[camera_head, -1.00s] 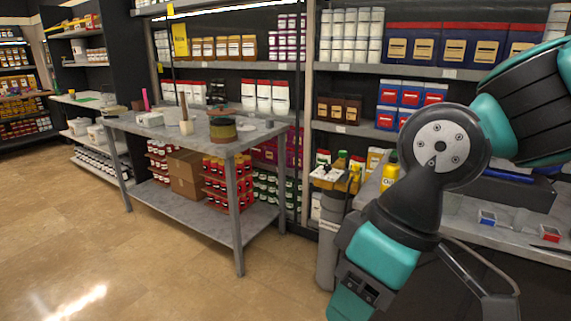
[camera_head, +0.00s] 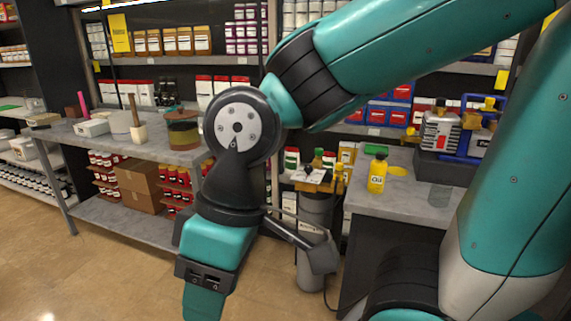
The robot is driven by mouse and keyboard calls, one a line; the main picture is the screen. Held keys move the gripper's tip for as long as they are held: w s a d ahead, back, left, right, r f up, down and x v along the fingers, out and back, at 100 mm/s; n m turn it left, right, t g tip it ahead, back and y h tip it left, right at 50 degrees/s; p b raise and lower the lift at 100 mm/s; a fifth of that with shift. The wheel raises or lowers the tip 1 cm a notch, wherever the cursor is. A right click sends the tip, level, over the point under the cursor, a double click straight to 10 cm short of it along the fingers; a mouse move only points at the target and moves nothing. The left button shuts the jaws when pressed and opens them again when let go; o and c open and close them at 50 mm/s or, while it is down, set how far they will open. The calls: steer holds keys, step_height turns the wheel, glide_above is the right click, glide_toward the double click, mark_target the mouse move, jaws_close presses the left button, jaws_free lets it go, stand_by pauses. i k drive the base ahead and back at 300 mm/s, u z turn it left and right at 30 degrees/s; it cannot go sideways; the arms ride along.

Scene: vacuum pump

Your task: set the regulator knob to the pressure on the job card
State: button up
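A machine (camera_head: 439,132) with a pale finned body stands on a dark base at the back of the right counter, partly behind my arm. It may be the vacuum pump. No regulator knob can be made out on it. A small white card-like piece (camera_head: 312,176) lies on the yellow holder at centre; I cannot read it or tell whether it is the job card. My arm's wrist hangs at left of centre, in front of the workbench, apart from the machine. The fingertips of my gripper do not show, and nothing held can be seen.
A yellow bottle (camera_head: 377,177) and a clear cup (camera_head: 440,194) stand on the grey counter (camera_head: 400,205). A grey cylinder (camera_head: 313,215) stands under the yellow holder (camera_head: 332,186). The workbench (camera_head: 90,144) at left carries jars and tools. Floor is open at lower left.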

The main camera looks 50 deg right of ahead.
mark_target(308, 169)
steer(key=z, duration=0.2)
steer(key=i, duration=0.7)
steer(key=z, duration=0.95)
steer(key=i, duration=0.5)
steer(key=z, duration=0.45)
